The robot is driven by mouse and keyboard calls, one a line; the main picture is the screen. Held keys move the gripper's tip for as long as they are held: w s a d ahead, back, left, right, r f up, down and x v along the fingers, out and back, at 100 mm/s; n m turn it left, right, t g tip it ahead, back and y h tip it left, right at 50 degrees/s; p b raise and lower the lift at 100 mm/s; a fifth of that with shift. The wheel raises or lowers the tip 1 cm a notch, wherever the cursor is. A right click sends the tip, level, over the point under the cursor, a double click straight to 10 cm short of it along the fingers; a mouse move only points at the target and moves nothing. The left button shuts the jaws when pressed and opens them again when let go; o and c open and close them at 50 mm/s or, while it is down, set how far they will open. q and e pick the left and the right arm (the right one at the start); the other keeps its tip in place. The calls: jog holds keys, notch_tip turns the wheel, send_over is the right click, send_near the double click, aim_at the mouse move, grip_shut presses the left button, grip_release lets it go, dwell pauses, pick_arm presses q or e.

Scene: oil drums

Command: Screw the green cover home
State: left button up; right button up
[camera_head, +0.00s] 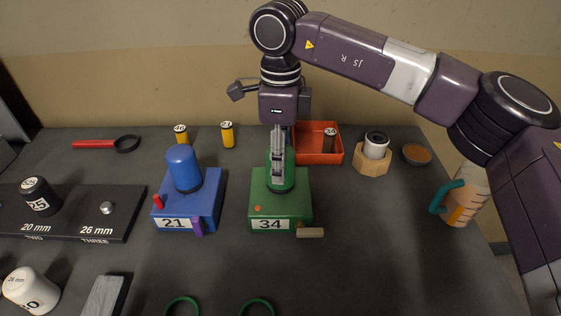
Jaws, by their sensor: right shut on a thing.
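The green base marked 34 (262,208) stands mid-table. The green cover (290,165) is upright on it, partly hidden behind my fingers. My right gripper (278,180) points straight down and is shut on the green cover. Whether the cover is fully seated cannot be told. My left gripper is not in view. To the left stands the blue base marked 21 (187,212) with its blue cover (184,168) on it.
A red tray (334,157) is close behind on the right, beside a wooden hexagonal block (371,163). A measuring jug (464,195) stands at the right edge. Two green rings (257,304) lie at the front. The table's front right is clear.

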jog(key=shift+m, duration=0.8)
jog(key=shift+m+b, duration=0.45)
jog(key=shift+m, duration=0.45)
jog(key=m+b, duration=0.1)
jog(key=m, duration=0.3)
jog(key=shift+m, duration=0.3)
